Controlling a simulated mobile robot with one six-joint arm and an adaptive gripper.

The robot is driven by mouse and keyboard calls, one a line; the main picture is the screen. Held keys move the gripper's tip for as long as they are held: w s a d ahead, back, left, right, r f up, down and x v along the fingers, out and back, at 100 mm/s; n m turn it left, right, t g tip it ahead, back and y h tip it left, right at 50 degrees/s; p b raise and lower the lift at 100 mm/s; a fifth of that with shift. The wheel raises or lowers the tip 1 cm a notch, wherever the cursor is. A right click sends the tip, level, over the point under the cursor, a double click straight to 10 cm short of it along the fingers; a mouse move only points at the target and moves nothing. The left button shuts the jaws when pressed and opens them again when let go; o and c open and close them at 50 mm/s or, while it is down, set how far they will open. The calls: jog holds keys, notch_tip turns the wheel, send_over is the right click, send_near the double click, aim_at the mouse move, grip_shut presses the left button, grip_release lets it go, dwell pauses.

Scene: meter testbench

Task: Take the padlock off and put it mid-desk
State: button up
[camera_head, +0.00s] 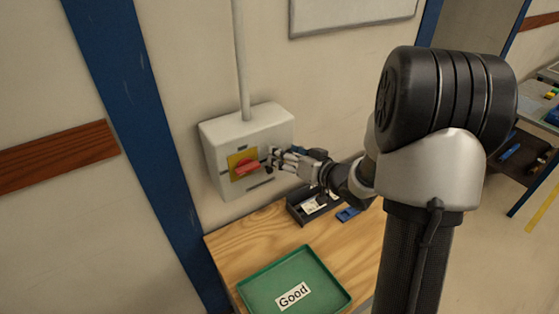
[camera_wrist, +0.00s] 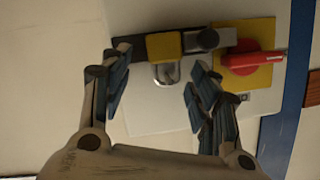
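A grey switch box (camera_head: 215,150) on the wall carries a yellow plate with a red handle (camera_head: 247,169); the handle also shows in the wrist view (camera_wrist: 262,58). The padlock (camera_wrist: 166,45), with a yellow body and a silver shackle, sits against a dark bar on the box, left of the handle in the wrist view. In the head view I cannot make it out behind my gripper (camera_head: 272,158). My gripper, also in the wrist view (camera_wrist: 158,80), is open, its fingers on either side of the padlock with gaps visible.
The wooden desk (camera_head: 226,252) stands below the box. A green tray (camera_head: 333,292) labelled "Good" lies at its front. A dark bin (camera_head: 293,207) with papers and a blue item (camera_head: 348,214) stand behind it. Bare wood shows left of the bin and tray.

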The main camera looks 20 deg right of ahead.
jog(key=c, duration=1.2)
jog(key=shift+r, duration=0.25)
jog(key=s+d, duration=0.1)
jog(key=s, duration=0.4)
jog(key=s+d+p, duration=0.1)
jog(key=s+d, duration=0.1)
jog(key=s, duration=0.4)
jog(key=s+d, duration=0.2)
jog(key=s, duration=0.4)
jog(key=shift+d, duration=0.15)
jog(key=shift+c, duration=0.4)
jog(key=w+a+f+n+g+y+b, duration=0.3)
jog(key=w+a+f+y+b, duration=0.1)
jog(key=a+f, duration=0.4)
jog(key=w+a+f+n+g+y+b, duration=0.2)
jog(key=a+f+b, duration=0.4)
jog(key=a+f, duration=0.3)
jog(key=w+f+n+y, duration=0.1)
jog(key=w+n, duration=0.1)
jog(key=shift+f+n+g+y, duration=0.25)
jog(key=shift+n+g+y, duration=0.05)
jog(key=shift+g+y, duration=0.1)
